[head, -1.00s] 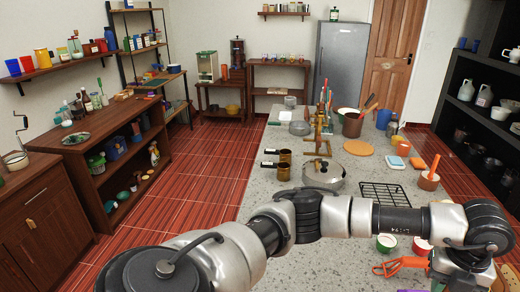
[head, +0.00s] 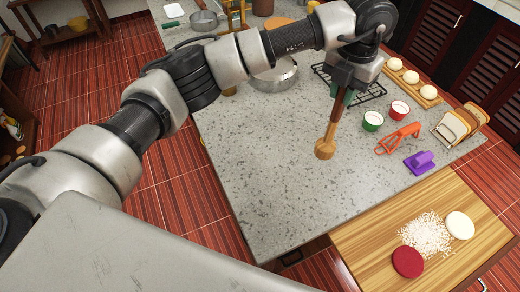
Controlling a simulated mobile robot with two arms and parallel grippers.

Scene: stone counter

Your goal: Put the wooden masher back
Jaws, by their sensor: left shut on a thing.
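The wooden masher (head: 327,143), with a light brown round head and a slim handle, hangs head down below my left gripper (head: 341,92). My left gripper is shut on the upper part of its handle, over the stone counter (head: 270,170). The masher is nearly upright, tilted slightly. I cannot tell whether its head touches the counter. My right gripper is not in view.
A metal pan (head: 277,76) and a black wire rack (head: 372,91) lie partly behind my arm. Red (head: 399,110) and green (head: 373,121) cups, an orange peeler (head: 398,139), a purple tool (head: 419,162) and sliced bread (head: 458,124) stand right. The counter's front left is clear.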

